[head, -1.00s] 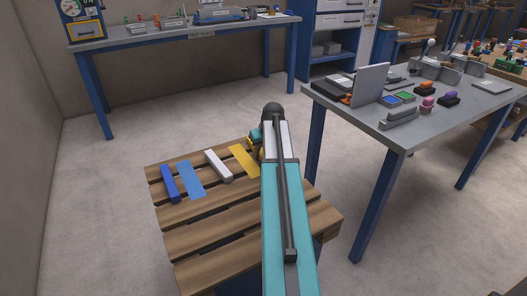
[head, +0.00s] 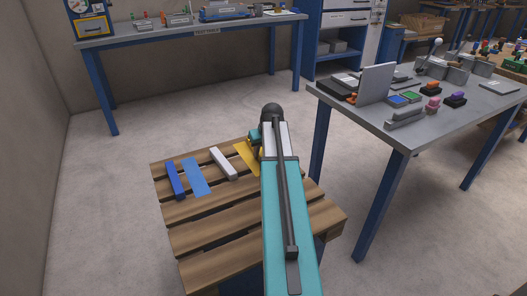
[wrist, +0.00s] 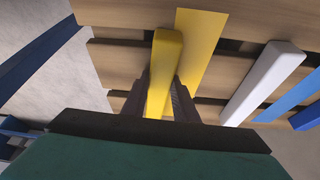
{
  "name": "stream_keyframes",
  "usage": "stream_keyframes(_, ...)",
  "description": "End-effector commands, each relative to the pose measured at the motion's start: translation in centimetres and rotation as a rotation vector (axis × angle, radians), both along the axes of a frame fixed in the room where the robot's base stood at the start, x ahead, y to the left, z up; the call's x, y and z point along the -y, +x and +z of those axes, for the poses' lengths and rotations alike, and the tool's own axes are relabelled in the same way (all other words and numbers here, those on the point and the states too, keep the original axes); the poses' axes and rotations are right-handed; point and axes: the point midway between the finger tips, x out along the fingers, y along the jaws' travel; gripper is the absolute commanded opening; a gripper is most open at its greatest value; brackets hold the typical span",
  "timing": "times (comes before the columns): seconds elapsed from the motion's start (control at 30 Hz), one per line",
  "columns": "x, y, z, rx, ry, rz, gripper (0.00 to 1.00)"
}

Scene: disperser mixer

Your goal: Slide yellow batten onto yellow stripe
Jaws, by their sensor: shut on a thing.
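The yellow batten (wrist: 165,65) is between the jaws of my gripper (wrist: 161,105), which is shut on it, in the wrist view. The flat yellow stripe (wrist: 202,40) lies on the pallet just right of the batten there. The batten overlaps the stripe's left edge in the picture and is slightly angled to it. I cannot tell whether the batten touches the wood. In the head view the stripe (head: 244,155) shows left of my arm, which hides most of the batten and the jaws.
On the wooden pallet (head: 210,237), left of the stripe in the head view, lie a white batten (head: 223,163), a blue stripe (head: 196,177) and a blue batten (head: 175,180). A grey table (head: 420,125) with several small objects stands to the right. The pallet's front slats are bare.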

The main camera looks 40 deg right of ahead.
Motion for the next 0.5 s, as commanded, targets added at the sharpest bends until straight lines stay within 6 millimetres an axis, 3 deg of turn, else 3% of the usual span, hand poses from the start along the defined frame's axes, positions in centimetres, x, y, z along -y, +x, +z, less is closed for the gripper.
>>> stream_keyframes(0.5,-1.4,0.3,0.0,0.000,0.000,0.002,0.01)
